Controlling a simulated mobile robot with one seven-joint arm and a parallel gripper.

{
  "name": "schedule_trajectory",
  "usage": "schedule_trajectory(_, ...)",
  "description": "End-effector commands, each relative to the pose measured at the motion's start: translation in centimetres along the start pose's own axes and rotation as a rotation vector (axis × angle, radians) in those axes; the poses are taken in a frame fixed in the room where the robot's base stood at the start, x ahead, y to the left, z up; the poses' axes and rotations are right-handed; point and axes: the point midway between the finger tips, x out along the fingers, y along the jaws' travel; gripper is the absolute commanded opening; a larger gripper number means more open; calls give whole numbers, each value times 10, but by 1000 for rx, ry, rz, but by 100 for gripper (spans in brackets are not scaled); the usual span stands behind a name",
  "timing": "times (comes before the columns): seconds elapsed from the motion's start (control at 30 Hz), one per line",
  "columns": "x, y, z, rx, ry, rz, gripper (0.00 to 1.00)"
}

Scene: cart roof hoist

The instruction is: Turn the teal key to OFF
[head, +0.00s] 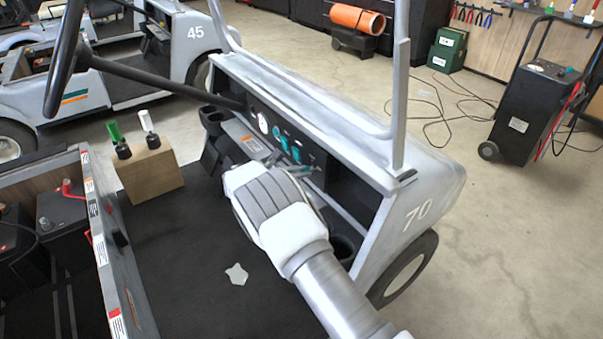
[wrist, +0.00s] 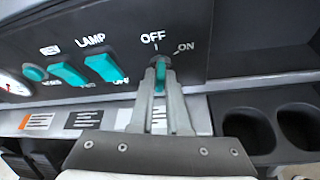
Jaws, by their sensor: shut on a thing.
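The teal key (wrist: 160,77) is in the black dashboard panel, below the white OFF and ON labels. My gripper (wrist: 160,72) is shut on it, with one finger on each side. Only a narrow teal strip shows between the fingers. The key looks roughly upright in the wrist view, closer in line with the OFF label (wrist: 153,37) than with the ON label (wrist: 185,47) to the right. The fingers hide part of it, so its exact angle is hard to tell. In the head view my gripper (head: 303,170) is at the dashboard and the key is not clearly visible.
Teal rocker switches (wrist: 104,68) and a round gauge (wrist: 14,84) are left of the key. Cup holders (wrist: 248,128) are at lower right. In the head view the steering wheel (head: 64,55) and its column are at left, and a wooden block (head: 150,176) stands on the cart.

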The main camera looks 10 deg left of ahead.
Motion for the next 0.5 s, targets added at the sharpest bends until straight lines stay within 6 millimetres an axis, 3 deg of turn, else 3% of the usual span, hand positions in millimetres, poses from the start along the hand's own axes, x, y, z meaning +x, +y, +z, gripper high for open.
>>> schedule_trajectory(0.5,0,1,-2,-265,-1,-108,0)
